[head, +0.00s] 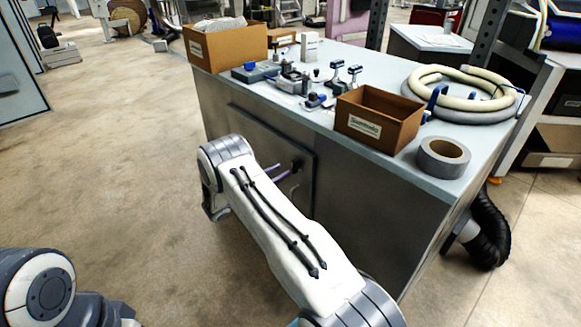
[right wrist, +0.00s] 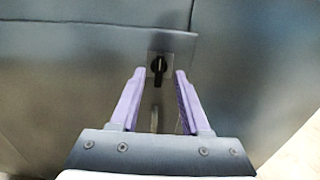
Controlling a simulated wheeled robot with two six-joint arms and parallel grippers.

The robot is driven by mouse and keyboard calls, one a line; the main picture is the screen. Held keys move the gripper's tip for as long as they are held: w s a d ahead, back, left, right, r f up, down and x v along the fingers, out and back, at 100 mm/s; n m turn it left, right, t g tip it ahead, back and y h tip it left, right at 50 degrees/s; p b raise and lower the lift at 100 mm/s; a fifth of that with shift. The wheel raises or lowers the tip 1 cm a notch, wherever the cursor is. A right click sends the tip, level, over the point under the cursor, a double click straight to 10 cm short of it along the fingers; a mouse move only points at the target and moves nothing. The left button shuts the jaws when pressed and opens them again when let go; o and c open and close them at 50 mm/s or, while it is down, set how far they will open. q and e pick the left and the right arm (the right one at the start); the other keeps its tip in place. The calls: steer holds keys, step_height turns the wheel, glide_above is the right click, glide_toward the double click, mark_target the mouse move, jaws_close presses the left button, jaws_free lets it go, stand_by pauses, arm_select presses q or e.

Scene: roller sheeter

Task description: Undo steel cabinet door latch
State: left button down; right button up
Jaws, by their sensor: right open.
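The steel cabinet (head: 370,210) has a flat door (head: 255,128) in its front face. The latch (right wrist: 158,66) is a small black turn knob on a light plate near the door's edge, and it also shows in the head view (head: 297,164). A pale upright handle (right wrist: 155,118) sits below it, partly framed by my fingers. My right gripper (right wrist: 161,73) is open, its two purple fingers pointing at the door, with the latch showing between and just beyond the tips. I cannot tell whether they touch it. My left gripper is not in view.
On the cabinet top (head: 330,60) are a small cardboard box (head: 378,120), a grey tape roll (head: 443,158), coiled hoses (head: 465,90), small fittings and a larger box (head: 225,45). A black corrugated duct (head: 490,232) is at the right.

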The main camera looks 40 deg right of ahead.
mark_target(292, 165)
steer(key=d, duration=0.5)
steer(key=shift+w+d, duration=0.2)
steer(key=shift+d, duration=0.05)
jaws_close()
